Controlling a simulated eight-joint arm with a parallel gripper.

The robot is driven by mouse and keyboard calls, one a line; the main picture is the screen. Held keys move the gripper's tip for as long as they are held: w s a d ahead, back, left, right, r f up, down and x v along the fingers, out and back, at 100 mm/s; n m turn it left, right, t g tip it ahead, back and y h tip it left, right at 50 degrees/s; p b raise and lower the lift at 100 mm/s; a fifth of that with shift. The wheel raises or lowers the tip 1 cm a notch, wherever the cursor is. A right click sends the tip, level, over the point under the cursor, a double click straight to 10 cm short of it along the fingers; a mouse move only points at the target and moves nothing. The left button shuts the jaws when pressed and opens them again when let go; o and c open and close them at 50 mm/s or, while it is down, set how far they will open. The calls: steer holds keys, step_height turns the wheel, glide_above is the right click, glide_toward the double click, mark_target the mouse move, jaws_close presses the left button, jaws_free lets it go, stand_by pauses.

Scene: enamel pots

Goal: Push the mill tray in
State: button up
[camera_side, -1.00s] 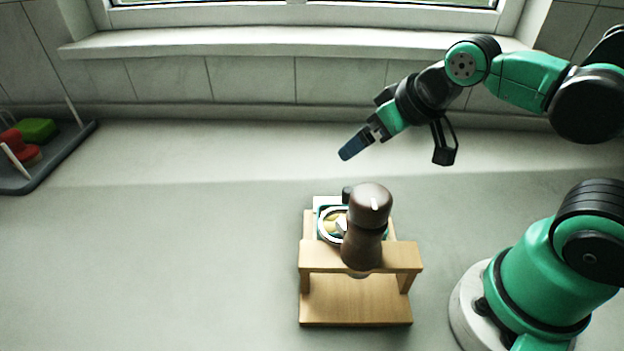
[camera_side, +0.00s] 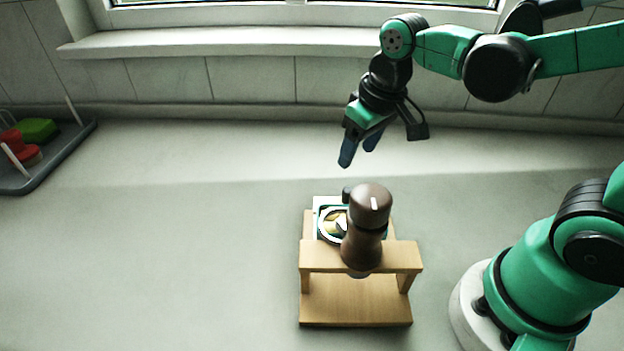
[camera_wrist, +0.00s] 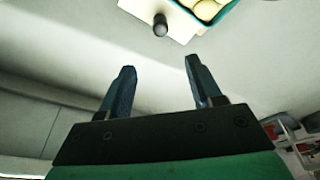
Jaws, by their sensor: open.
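A wooden mill stand (camera_side: 355,300) stands on the counter, with a dark brown pepper mill (camera_side: 368,225) upright at its front bar.
A grey rack (camera_side: 55,160) with red and green items stands at the far left. A window sill (camera_side: 250,42) and tiled wall bound the back. The counter left of the stand is clear.

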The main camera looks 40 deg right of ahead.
mark_target(349, 190)
steer(key=f+g, duration=0.1)
steer(key=w+f+g, duration=0.1)
steer(key=shift+a+f+g, duration=0.2)
steer(key=shift+f+g, duration=0.1)
steer(key=shift+g, duration=0.1)
steer(key=shift+s+f, duration=0.1)
steer(key=shift+f, duration=2.65)
steer(key=shift+c, duration=0.2)
jaws_close()
